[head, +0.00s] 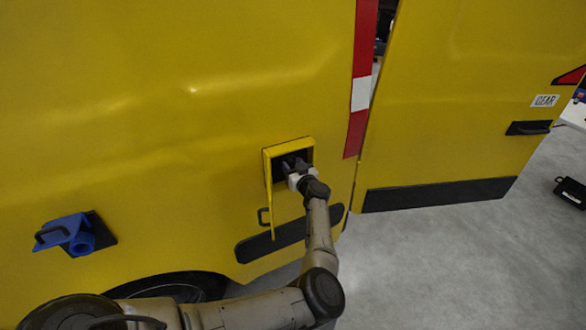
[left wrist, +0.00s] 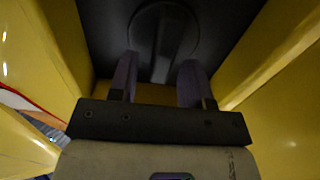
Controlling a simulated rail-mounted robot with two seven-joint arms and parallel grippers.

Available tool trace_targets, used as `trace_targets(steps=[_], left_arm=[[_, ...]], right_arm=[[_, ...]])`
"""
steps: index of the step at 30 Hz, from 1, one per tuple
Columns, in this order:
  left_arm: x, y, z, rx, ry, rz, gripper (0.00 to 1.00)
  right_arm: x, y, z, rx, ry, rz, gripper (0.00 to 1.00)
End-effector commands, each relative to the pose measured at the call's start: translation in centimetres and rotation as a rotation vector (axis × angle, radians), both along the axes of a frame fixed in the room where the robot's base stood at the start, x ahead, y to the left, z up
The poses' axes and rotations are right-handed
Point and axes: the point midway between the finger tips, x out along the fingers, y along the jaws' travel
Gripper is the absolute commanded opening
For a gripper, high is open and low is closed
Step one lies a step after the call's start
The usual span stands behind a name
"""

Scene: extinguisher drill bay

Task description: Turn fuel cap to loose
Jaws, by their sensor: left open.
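The fuel cap (left wrist: 163,42) is a dark round disc with a raised bar across its middle, at the back of a recess in the yellow van's side. My left gripper (left wrist: 159,68) is open, with one finger on each side of the line of the bar. The fingertips overlap the lower part of the cap in this view; I cannot tell whether they touch it. In the head view my left gripper (head: 293,165) reaches into the recess and hides the cap. My right gripper is not in view.
A yellow flap (head: 268,200) stands open at the recess's left side. Yellow recess walls (left wrist: 270,50) are close on both sides of the gripper. A blue fixture (head: 68,235) sticks out at the left. A van door (head: 450,110) stands to the right, above clear grey floor (head: 450,260).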

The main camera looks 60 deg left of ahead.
Motion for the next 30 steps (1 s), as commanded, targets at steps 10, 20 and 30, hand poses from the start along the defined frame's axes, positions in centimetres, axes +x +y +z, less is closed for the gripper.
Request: trace_targets(steps=[10,20,30], left_arm=[[0.02,-0.01,0.01,0.000,0.000,0.000,0.32],[0.02,-0.03,0.00,0.000,0.000,-0.001,0.01],[-0.09,-0.01,0.05,-0.005,-0.043,-0.001,0.00]], right_arm=[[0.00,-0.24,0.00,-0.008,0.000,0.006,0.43],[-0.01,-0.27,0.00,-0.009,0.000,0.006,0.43],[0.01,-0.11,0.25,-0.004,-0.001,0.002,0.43]])
